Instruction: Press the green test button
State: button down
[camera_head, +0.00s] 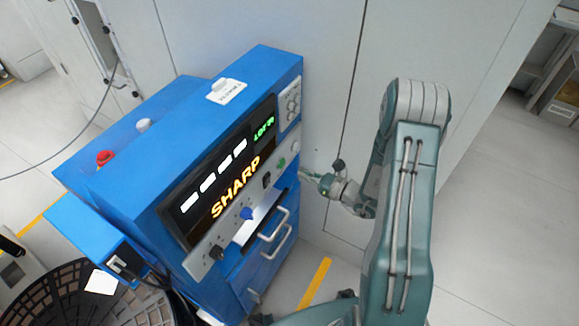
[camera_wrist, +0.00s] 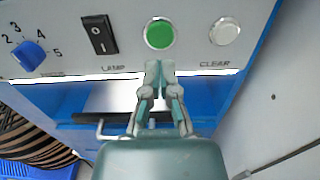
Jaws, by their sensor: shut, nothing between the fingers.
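The green button (camera_wrist: 160,34) is a round button with a pale ring on the grey panel, between the lamp switch and the clear button in the wrist view. In the head view the green button (camera_head: 281,162) is small, on the right part of the blue machine's panel. My gripper (camera_wrist: 160,66) is shut and empty, its tips just below the green button in the wrist view. I cannot tell whether they touch the panel. In the head view my gripper (camera_head: 303,174) is at the right end of the panel, its tips close to the machine's edge.
A black rocker switch (camera_wrist: 98,34) and a blue knob (camera_wrist: 28,55) are left of the button; a white clear button (camera_wrist: 224,31) is right. The blue machine (camera_head: 130,180) has a lit display (camera_head: 228,180) and drawer handles (camera_head: 274,238) below. A black basket (camera_head: 60,290) stands lower left.

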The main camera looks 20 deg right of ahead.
aim_at(283, 164)
jog(key=shift+x, duration=2.55)
